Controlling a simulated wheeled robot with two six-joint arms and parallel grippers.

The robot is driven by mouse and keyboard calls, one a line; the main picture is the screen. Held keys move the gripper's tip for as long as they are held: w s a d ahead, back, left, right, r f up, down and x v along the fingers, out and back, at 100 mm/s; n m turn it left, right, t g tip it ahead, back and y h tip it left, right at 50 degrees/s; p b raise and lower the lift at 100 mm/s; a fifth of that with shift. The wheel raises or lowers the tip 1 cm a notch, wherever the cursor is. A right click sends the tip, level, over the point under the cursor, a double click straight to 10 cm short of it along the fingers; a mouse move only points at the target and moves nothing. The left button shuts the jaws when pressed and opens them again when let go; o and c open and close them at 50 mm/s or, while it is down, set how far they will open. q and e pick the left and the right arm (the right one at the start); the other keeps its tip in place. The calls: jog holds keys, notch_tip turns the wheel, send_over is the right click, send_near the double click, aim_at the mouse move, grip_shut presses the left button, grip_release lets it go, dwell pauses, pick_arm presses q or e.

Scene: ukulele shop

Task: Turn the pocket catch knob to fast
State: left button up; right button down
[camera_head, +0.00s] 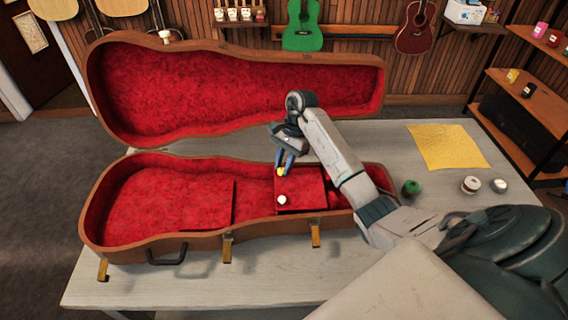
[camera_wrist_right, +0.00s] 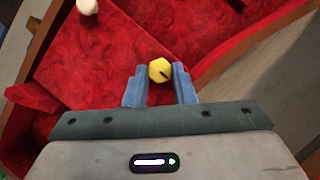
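The pocket catch knob is a small yellow knob (camera_wrist_right: 160,70) with a dark line across it, seen in the right wrist view. In the head view the yellow knob (camera_head: 281,171) sits on the red pocket lid (camera_head: 308,188) inside the open case. In the head view this gripper (camera_head: 283,163) reaches down from the right. A white knob (camera_head: 282,200) is on the lid's near side, also in the wrist view (camera_wrist_right: 88,7). My left gripper is not in view.
The instrument case (camera_head: 130,245) lies on a pale table (camera_head: 330,275), its lid (camera_head: 230,90) raised at the back. Gold latches and a handle line the front rim. A yellow cloth (camera_head: 446,147), a green item (camera_head: 411,188) and two small round items lie to the right.

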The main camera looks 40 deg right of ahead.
jog(key=shift+f+m+b, duration=0.25)
jog(key=shift+m+b, duration=0.35)
jog(key=shift+b, duration=0.3)
jog(key=m+t+b, duration=0.1)
jog(key=m+b, duration=0.1)
jog(key=m+t+b, duration=0.1)
jog(key=m+b, duration=0.3)
jog(key=shift+s+t+b, duration=0.35)
jog(key=shift+t, duration=0.05)
jog(key=m+b, duration=0.2)
jog(key=shift+s+m+t+h, duration=0.1)
jog(key=shift+m+t+h, duration=0.2)
jog(key=shift+m+t, duration=0.1)
jog(key=m+b, duration=0.1)
jog(key=m, duration=0.1)
jog(key=shift+a+m+t+h+b, duration=0.15)
jog(key=shift+m+t+h+b, duration=0.15)
jog(key=shift+t+h+b, duration=0.1)
jog(key=m, duration=0.1)
jog(key=m+b, duration=0.1)
jog(key=shift+s+a+r+m+h, duration=0.1)
jog(key=shift+a+m+h, duration=0.05)
jog(key=shift+m+h, duration=0.2)
jog(key=shift+m+t+h+b, duration=0.4)
jog(key=shift+m+h, duration=0.15)
jog(key=shift+m, duration=0.8)
jog(key=shift+s, duration=0.1)
jog(key=c, duration=1.2)
grip_release()
jog(key=shift+r, duration=0.1)
